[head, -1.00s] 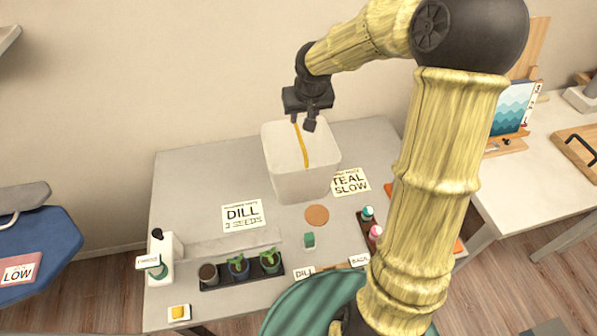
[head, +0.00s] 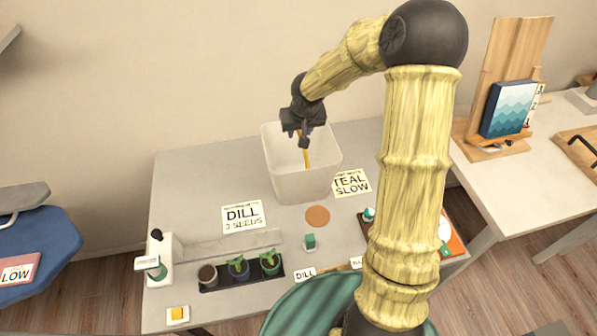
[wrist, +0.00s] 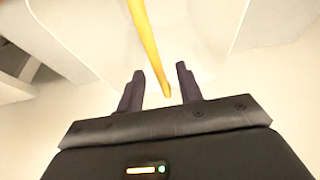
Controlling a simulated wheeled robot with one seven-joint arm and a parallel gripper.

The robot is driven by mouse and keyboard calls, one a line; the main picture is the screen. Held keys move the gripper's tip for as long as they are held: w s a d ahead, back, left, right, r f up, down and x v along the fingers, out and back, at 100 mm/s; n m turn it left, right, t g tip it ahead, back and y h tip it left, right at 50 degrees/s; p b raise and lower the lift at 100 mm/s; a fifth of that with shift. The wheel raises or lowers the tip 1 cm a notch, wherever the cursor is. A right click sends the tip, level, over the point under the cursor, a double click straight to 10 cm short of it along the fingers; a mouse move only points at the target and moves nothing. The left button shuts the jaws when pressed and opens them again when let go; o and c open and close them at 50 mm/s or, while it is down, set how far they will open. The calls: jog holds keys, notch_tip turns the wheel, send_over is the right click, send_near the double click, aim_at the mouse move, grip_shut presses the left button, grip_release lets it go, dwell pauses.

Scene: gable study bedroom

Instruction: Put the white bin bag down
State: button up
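The white bin bag (head: 292,184) stands upright and open-topped on the grey table (head: 183,205), against the back wall side. A yellow strip (head: 308,160) shows inside its mouth. My gripper (head: 304,140) is over the bag's mouth, pointing down. In the wrist view, my gripper (wrist: 160,84) has its two dark fingers apart, with the lower end of the yellow strip (wrist: 150,45) showing between them and clear of both. The white bag wall (wrist: 195,45) shows beyond the fingers. The bag's inner floor is hidden.
A DILL card (head: 243,218) and a TEAL SLOW card (head: 351,183) lie near the bag. A brown disc (head: 317,216), a green block (head: 310,241) and a plant tray (head: 217,284) are in front. A white dispenser (head: 160,262) stands left.

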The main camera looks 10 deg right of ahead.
jog(key=x, duration=0.3)
jog(key=shift+f, duration=0.4)
jog(key=shift+w+d+f, duration=0.1)
jog(key=shift+d+f, duration=0.05)
jog(key=shift+f, duration=0.1)
jog(key=shift+f+b, duration=0.25)
jog(key=shift+b, duration=0.1)
dwell(0.5)
grip_shut()
